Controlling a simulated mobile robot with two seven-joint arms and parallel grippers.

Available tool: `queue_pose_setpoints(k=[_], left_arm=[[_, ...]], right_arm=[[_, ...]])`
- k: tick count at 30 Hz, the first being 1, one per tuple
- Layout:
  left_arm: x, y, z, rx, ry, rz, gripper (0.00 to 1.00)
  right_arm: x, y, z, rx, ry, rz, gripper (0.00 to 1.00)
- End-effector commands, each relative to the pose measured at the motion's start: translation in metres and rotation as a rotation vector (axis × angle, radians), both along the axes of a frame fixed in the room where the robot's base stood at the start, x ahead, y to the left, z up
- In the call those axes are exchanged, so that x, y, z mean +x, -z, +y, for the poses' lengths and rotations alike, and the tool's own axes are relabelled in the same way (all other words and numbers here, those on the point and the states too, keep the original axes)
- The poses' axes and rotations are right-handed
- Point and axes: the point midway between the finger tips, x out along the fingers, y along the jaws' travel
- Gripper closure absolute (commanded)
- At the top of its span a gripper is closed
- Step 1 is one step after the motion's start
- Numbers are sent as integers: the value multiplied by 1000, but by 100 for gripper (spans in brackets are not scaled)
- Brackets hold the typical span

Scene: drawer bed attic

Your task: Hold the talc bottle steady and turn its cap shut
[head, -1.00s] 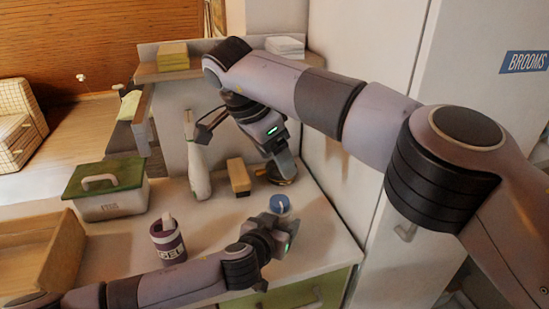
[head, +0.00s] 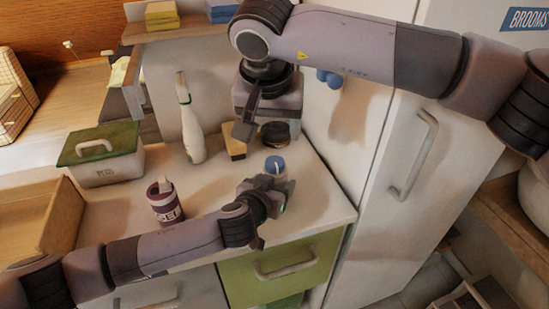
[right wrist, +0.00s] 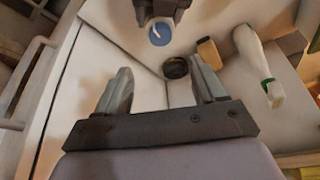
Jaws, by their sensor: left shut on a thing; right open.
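The talc bottle shows mostly as its round blue cap (head: 275,165), near the front right of the counter. A white mark crosses the cap in the right wrist view (right wrist: 160,33). My left gripper (head: 270,184) is shut on the bottle below the cap and hides most of its body. My right gripper (head: 266,120) is open and empty, above and behind the bottle. Its two spread fingers also show in the right wrist view (right wrist: 163,90), with the cap beyond them and nothing between them. Whether the cap is tight cannot be seen.
A dark round tin (head: 275,133) and a tan block (head: 235,145) stand behind the bottle. A white spray bottle (head: 191,125), a purple cup (head: 164,203) and a green-lidded box (head: 102,160) stand further left. A tall white cabinet (head: 400,150) bounds the right side.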

Motion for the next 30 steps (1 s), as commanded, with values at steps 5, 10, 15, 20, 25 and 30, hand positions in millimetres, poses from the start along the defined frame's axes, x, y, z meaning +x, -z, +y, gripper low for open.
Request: queue_pose_setpoints(k=[5, 10, 15, 20, 25, 30], left_arm=[[0, 0, 0, 0, 0, 0, 70], [0, 0, 0, 0, 0, 0, 70], [0, 0, 0, 0, 0, 0, 70], [0, 0, 0, 0, 0, 0, 70], [0, 0, 0, 0, 0, 0, 70], [0, 0, 0, 0, 0, 0, 70]], right_arm=[[-7, 0, -2, -1, -67, -7, 30], [-3, 13, -2, -1, -74, -5, 30], [9, 43, -3, -2, -73, -4, 30], [22, 73, -4, -1, -72, -3, 30], [32, 97, -4, -2, -72, -5, 30], [37, 108, -4, -2, -73, -7, 30]])
